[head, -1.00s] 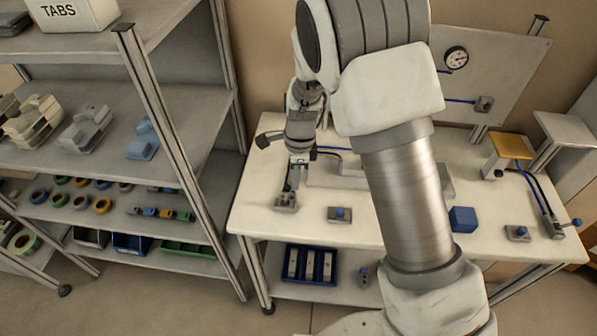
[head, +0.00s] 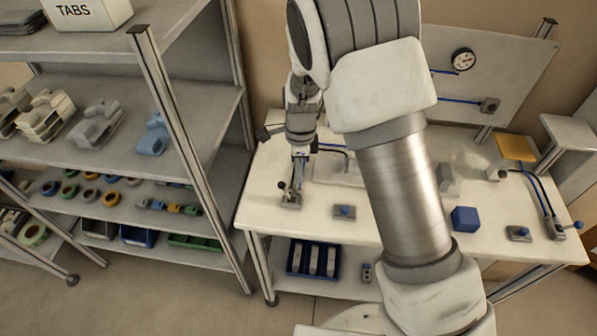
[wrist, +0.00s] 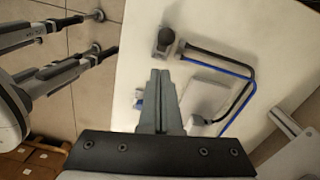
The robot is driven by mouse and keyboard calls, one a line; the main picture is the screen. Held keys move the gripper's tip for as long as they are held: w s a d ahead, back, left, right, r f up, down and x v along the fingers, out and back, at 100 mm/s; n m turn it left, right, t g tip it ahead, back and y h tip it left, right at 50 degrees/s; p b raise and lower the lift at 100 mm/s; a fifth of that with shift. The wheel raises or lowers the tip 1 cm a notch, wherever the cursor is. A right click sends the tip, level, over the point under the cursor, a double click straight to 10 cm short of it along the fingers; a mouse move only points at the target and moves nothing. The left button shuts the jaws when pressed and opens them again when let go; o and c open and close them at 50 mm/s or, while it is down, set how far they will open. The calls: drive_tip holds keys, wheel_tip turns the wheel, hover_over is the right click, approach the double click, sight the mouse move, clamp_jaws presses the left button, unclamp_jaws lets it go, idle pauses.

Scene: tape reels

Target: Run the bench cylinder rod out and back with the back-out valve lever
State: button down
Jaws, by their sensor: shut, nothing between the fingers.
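A small grey valve block (head: 291,201) sits near the left front corner of the white bench. Its lever with a black knob (head: 281,185) shows just left of my gripper (head: 298,183). In the wrist view the black knob (wrist: 167,37) stands beyond the tips of my gripper (wrist: 160,73), apart from them. The fingers are shut together and empty. The bench cylinder is mostly hidden behind my arm; a pale body (head: 330,172) and a grey end block (head: 445,180) show on either side of it. I cannot tell the rod's position.
Black and blue hoses (wrist: 235,70) run beside the valve. A tall shelf rack (head: 185,130) stands close on the left. A gauge panel (head: 490,75) is behind.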

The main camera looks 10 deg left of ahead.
wheel_tip(320, 180, up, 12)
drive_tip(key=w, duration=0.1)
drive_tip(key=shift+d+f, duration=0.2)
drive_tip(key=shift+d, duration=0.05)
drive_tip(key=shift+w+d, duration=0.1)
idle(0.6)
